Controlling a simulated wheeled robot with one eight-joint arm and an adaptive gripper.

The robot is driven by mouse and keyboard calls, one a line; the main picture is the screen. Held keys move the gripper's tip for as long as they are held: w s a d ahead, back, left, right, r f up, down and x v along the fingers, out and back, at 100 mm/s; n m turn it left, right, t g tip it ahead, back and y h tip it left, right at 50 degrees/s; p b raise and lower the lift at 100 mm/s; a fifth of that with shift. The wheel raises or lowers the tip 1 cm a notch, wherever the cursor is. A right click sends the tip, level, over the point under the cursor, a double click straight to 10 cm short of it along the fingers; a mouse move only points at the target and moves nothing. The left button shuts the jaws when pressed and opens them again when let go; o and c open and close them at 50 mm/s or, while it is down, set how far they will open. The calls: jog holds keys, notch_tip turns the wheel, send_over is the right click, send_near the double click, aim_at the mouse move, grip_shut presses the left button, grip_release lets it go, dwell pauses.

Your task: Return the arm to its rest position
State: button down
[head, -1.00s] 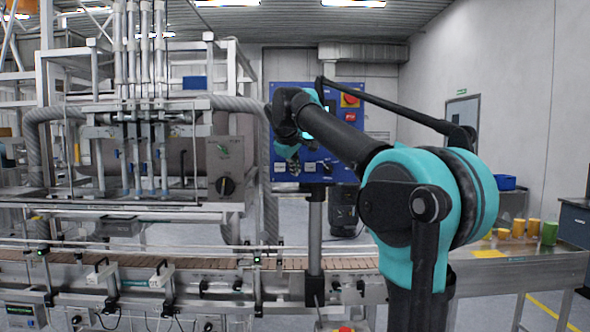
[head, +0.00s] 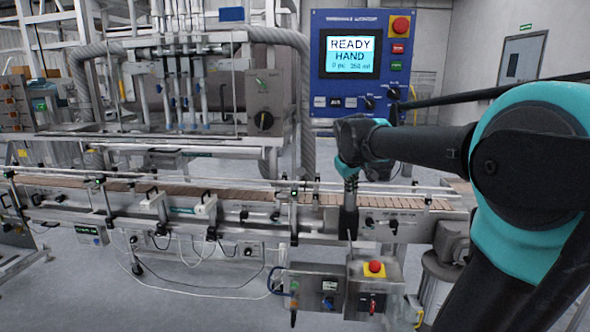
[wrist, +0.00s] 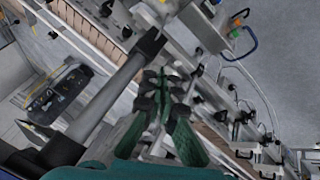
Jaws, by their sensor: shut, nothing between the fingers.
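My arm crosses the right side of the head view, with its teal and black elbow large at the right edge. The forearm reaches left to the wrist, below the blue control panel (head: 361,98). My gripper (head: 351,186) hangs down there, in front of the panel's dark post and above the conveyor (head: 245,198). In the wrist view my gripper (wrist: 166,76) has its dark green fingers close together, shut and empty. The panel screen reads READY, HAND, with a smaller line below.
A grey box with a red emergency button (head: 374,267) stands low in front of the conveyor. The filler's grey box with a black knob (head: 263,121) is left of the panel. Rails and clamps line the conveyor. Open floor (head: 180,290) lies in front.

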jog(key=s+d+f+m+g+y, duration=0.1)
jog(key=s+f+m, duration=0.3)
jog(key=s+f, duration=2.1)
jog(key=shift+s+f+g+y, duration=0.2)
jog(key=shift+f+g+y, duration=0.3)
jog(key=shift+f, duration=0.1)
